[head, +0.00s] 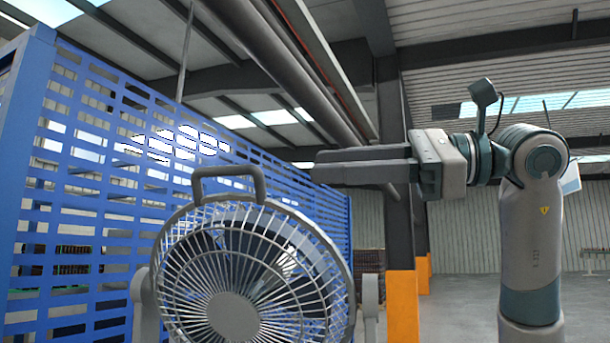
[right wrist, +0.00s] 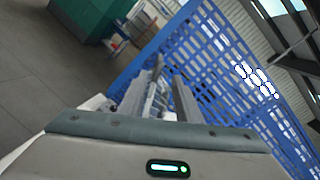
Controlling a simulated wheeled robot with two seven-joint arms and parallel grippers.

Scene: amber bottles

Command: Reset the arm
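My right arm rises at the right of the head view and bends left, level at the wrist. My right gripper (head: 316,163) points left, above and to the right of a grey fan, with its fingers nearly overlapping in this side view. In the right wrist view the two fingers of the gripper (right wrist: 158,92) stand apart with a gap between them. I see nothing held in the gap, though it is small and cluttered. My left arm and gripper are not in view. No amber bottles show.
The grey fan (head: 235,318) with a carry handle stands in front. A blue slatted panel (head: 85,215) spans the left and also shows in the right wrist view (right wrist: 215,55). A grey pillar with an orange base (head: 403,305) stands behind. A green cabinet (right wrist: 88,18) is farther off.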

